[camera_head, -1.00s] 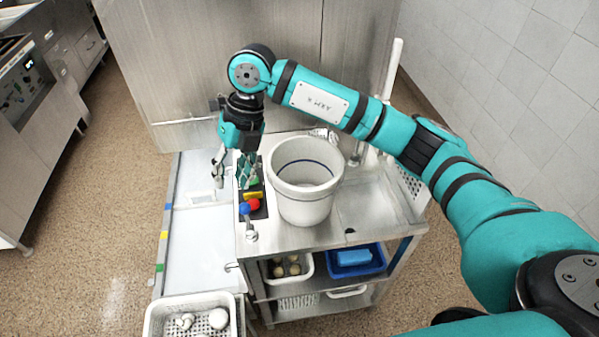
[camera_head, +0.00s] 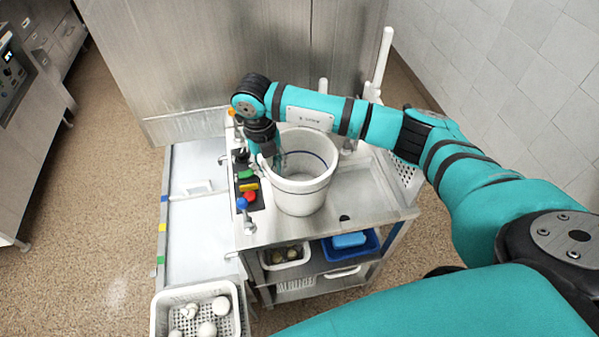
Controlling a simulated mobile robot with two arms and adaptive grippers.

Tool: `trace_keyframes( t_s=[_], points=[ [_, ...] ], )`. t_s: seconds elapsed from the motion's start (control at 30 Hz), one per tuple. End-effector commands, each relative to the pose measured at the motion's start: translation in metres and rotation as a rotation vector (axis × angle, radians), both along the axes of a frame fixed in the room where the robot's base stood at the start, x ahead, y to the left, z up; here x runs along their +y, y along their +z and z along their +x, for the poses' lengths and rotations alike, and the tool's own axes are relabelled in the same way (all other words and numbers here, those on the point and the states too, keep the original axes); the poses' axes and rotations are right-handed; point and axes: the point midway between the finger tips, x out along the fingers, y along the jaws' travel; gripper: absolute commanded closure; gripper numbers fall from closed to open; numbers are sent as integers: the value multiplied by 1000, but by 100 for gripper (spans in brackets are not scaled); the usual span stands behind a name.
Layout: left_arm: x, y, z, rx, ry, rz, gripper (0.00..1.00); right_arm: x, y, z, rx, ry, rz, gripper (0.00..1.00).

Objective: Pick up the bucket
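The white bucket (camera_head: 302,198) stands upright on the steel cart top, with a dark blue line around its inner wall. My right gripper (camera_head: 268,160) is low at the left side of the bucket's rim. A finger shows over the bucket's opening, just inside the left wall. The other finger is mostly hidden, so I cannot tell how far apart the fingers are or whether they touch the wall. My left gripper is out of view.
A control panel with colored buttons (camera_head: 249,187) and a small metal tap-like fitting (camera_head: 248,224) lie left of the bucket. A white perforated basket (camera_head: 233,316) with round pale items is at front left. The cart top (camera_head: 368,205) is clear at right.

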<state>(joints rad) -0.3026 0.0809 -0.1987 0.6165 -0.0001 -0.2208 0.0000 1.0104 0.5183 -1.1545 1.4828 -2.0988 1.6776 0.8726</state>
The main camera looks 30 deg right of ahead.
Motion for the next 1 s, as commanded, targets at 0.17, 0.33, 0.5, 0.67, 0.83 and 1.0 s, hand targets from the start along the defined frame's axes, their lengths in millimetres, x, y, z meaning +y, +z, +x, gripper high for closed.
trace_keyframes(
  t_s=[0.17,0.33,0.5,0.67,0.83,1.0],
  points=[
    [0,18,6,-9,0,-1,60,-2,-15,3,5,-2,0,67],
    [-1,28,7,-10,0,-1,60,-4,-42,5,4,-1,0,67],
    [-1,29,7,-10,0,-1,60,-5,-52,6,1,0,1,67],
    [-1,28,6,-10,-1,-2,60,-5,-52,6,0,0,1,67],
    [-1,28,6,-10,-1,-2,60,-5,-52,6,0,0,1,88],
    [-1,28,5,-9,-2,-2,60,-5,-52,6,0,0,1,100]
  ],
)
